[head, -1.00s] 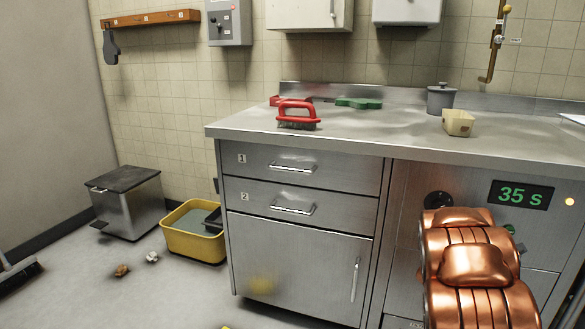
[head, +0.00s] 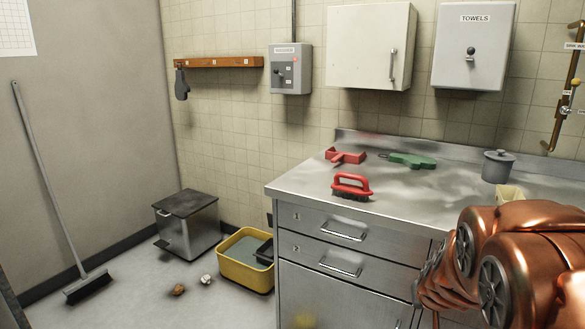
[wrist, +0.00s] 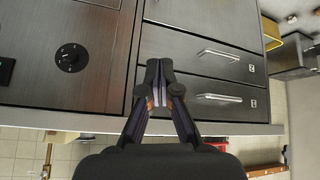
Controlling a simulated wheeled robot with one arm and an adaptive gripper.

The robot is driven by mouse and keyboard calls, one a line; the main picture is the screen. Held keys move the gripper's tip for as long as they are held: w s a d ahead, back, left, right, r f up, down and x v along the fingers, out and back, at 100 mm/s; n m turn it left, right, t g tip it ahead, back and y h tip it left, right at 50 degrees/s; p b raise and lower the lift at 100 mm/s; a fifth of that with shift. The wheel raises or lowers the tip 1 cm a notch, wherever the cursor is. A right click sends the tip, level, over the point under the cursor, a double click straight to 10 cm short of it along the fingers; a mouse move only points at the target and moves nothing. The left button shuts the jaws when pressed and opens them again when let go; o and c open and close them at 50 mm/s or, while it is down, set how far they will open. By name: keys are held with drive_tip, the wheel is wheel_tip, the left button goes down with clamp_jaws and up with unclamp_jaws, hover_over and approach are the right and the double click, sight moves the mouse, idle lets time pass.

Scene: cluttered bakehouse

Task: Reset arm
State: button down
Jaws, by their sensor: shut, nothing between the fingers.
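My gripper (wrist: 160,84) shows in the wrist view, its two dark fingers together and empty. It is in front of the steel cabinet, close to the edge between the drawers and the panel with the dial. The wrist view looks turned over, with the counter edge below the drawers. In the head view my copper-coloured arm fills the lower right, and the gripper itself is not visible there.
The steel counter (head: 310,184) holds a red brush (head: 351,187), a red tray (head: 345,156), a green tool (head: 412,161), a grey pot (head: 497,166) and a beige container (head: 508,193). A yellow tub (head: 246,274) and a pedal bin (head: 187,225) stand on the floor. A broom (head: 48,180) leans at left.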

drive_tip(key=s+a+r+g+y+p, duration=0.2)
drive_tip(key=s+a+r+p, duration=0.2)
drive_tip(key=s+a+r, duration=0.3)
drive_tip(key=s+a+r+g+p, duration=0.2)
drive_tip(key=s+r+p, duration=0.1)
drive_tip(key=s, duration=0.5)
drive_tip(key=s+a+r+n+g+p, duration=0.1)
drive_tip(key=s+a+r+g+p, duration=0.1)
drive_tip(key=s, duration=0.6)
drive_tip(key=s+a+r+n+g+p, duration=0.1)
drive_tip(key=s+a+r+p, duration=0.3)
drive_tip(key=s, duration=0.4)
drive_tip(key=shift+s+a+r+g+y+p, duration=0.15)
drive_tip(key=shift+s+r+g+y+p, duration=0.15)
drive_tip(key=shift+r+g+p, duration=0.45)
drive_tip(key=shift+a+n, duration=0.15)
drive_tip(key=shift+n, duration=0.15)
